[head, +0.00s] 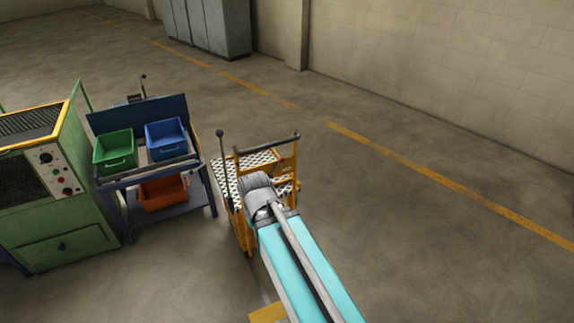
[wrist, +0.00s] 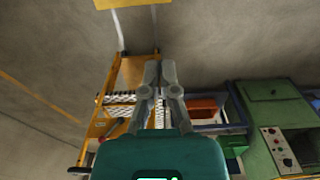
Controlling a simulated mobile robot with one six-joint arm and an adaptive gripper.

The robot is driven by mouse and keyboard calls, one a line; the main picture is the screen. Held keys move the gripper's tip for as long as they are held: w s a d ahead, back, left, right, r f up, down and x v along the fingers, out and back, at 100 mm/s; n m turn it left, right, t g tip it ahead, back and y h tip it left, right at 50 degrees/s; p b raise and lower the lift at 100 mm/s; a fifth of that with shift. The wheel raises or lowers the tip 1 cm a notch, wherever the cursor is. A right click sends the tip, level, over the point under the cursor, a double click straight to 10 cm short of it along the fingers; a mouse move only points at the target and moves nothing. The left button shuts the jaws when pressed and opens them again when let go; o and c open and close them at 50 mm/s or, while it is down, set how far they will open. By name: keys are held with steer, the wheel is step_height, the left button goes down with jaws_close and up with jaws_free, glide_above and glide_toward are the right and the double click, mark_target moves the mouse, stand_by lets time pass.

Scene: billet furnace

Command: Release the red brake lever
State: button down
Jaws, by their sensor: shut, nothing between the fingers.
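A yellow wheeled cart (head: 238,160) with checkered metal decks stands near the middle of the head view. A small red spot (head: 281,160) shows on its right side, too small to tell as a lever. In the head view my arm hides the fingers and part of the cart.
A blue bench (head: 150,175) with a green bin (head: 115,150), a blue bin (head: 166,140) and an orange bin (head: 162,192) stands left of the cart. A green machine (head: 58,195) is farther left. Floor right of the cart is open.

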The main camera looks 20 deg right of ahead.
steer(key=shift+w+f, duration=0.1)
steer(key=shift+f, duration=0.05)
steer(key=w+d+f+m+t+y+b, duration=0.4)
steer(key=w+f+b, duration=0.2)
steer(key=w+b, duration=0.45)
steer(key=w+d+f+m+t+y+b, duration=0.4)
steer(key=w+f+b, duration=0.3)
steer(key=w+b, duration=0.35)
steer(key=w+d+f+m+t+b, duration=0.1)
steer(key=w+d+m+t+b, duration=0.1)
steer(key=d, duration=0.6)
steer(key=w+d+f+m+t+h+b, duration=0.1)
steer(key=w+d+m+t+b, duration=0.2)
steer(key=d+b, duration=0.6)
steer(key=w+d+f+m+t+h+b, duration=0.1)
steer(key=w+d+m+t+b, duration=0.2)
steer(key=d+m+t+b, duration=0.3)
steer(key=d+m, duration=0.1)
steer(key=d, duration=0.2)
steer(key=shift+w+d+f, duration=0.15)
steer(key=shift+d+f, duration=0.05)
steer(key=shift+f, duration=0.15)
steer(key=shift+w, duration=0.1)
